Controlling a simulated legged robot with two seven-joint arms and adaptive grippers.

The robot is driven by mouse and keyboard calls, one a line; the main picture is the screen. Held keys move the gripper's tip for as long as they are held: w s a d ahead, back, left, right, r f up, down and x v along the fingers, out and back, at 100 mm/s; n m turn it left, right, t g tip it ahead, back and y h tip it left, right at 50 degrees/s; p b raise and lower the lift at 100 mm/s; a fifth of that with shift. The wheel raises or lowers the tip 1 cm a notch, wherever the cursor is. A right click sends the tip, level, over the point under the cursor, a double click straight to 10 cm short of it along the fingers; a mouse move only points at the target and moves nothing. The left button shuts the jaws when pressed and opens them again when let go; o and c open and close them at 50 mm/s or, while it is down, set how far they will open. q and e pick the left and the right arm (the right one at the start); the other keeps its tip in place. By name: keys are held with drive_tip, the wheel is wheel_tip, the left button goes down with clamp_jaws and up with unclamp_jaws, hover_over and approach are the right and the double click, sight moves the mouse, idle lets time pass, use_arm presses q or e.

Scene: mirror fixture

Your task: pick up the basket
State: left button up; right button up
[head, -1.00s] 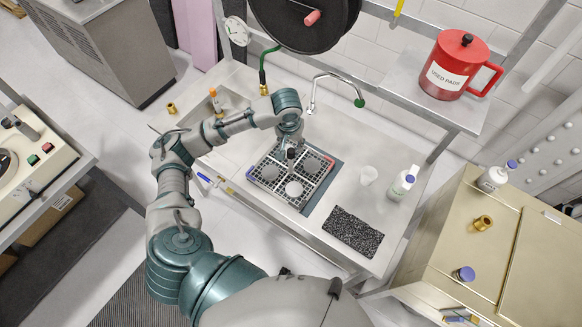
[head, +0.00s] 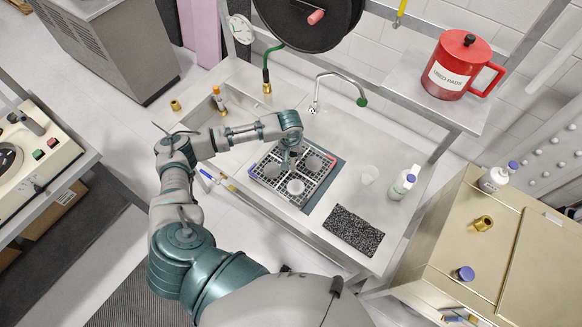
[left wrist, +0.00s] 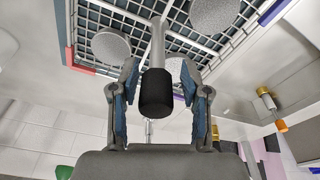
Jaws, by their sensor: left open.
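The basket (head: 319,181) is a square wire-grid tray with several compartments, coloured corners and grey round discs in it. It sits on a dark blue-grey mat on the steel counter. A post with a black grip (left wrist: 156,93) rises from its middle, and the grid (left wrist: 180,42) shows behind it in the left wrist view. My left gripper (head: 291,161) is over the basket's middle. In the left wrist view its open fingers (left wrist: 160,72) stand on either side of the black grip, with gaps at both sides. My right gripper is not in view.
A curved tap (head: 335,75) stands behind. A red canister (head: 463,66) is on the shelf. A sink with an orange-capped thing (head: 218,100) is at left.

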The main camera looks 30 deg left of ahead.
sight(293, 158)
use_arm(q)
drive_tip(key=f, duration=0.3)
drive_tip(key=shift+w+d+f, duration=0.15)
drive_tip(key=shift+w+d, duration=0.05)
drive_tip(key=shift+d, duration=0.2)
drive_tip(key=shift+a, duration=0.2)
drive_tip(key=shift+c, duration=0.2)
drive_tip(key=shift+a+f, duration=0.1)
drive_tip(key=shift+a, duration=0.3)
clamp_jaws()
drive_tip(key=shift+w+d, duration=0.1)
drive_tip(key=shift+d, duration=0.25)
drive_tip(key=shift+r, duration=0.3)
